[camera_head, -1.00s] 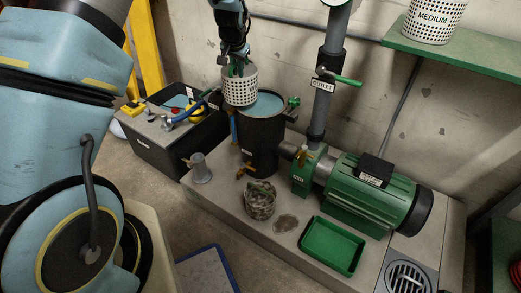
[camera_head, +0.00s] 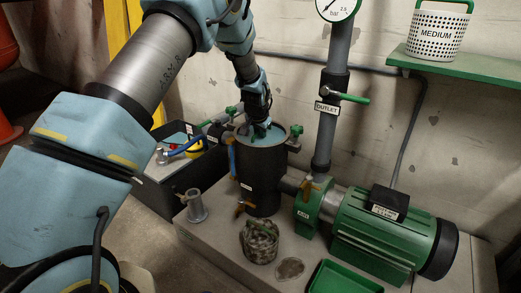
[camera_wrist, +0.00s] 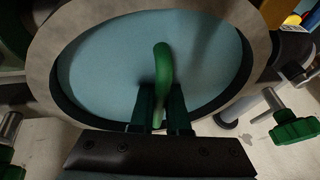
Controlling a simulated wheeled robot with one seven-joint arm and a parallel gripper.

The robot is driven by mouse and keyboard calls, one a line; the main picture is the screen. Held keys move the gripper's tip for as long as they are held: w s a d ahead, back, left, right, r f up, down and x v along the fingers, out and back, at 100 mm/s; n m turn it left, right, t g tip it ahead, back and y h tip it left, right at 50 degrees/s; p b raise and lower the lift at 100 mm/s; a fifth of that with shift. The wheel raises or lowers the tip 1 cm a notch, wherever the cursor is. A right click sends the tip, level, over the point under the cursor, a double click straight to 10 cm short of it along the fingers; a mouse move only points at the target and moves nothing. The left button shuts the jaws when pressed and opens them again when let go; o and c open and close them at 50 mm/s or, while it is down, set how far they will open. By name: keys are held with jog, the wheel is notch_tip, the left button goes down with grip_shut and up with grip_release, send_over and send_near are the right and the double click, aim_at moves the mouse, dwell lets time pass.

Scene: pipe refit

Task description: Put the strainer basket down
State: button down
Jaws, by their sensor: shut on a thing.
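My gripper (camera_head: 259,130) is at the open top of the black cylindrical housing (camera_head: 262,180). In the wrist view my gripper (camera_wrist: 160,115) is shut on the green handle (camera_wrist: 162,62) of the strainer basket. The basket's white perforated body does not show in either current view; it appears to be down inside the housing, below the opaque blue surface (camera_wrist: 105,75). Whether it rests on anything inside cannot be seen. The housing's pale rim (camera_wrist: 45,62) surrounds the handle and fingers.
A dirty, clogged basket (camera_head: 260,242) stands on the plinth in front of the housing, beside a dark stain and a green tray (camera_head: 342,278). The green pump (camera_head: 385,235) and outlet pipe (camera_head: 329,130) are to the right. A basket labelled MEDIUM (camera_head: 435,38) stands on the shelf.

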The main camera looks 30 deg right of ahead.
jog(key=shift+f+b, duration=0.35)
jog(key=shift+f, duration=1.35)
jog(key=shift+f, duration=0.1)
jog(key=shift+f, duration=0.15)
jog(key=c, duration=0.9)
grip_release()
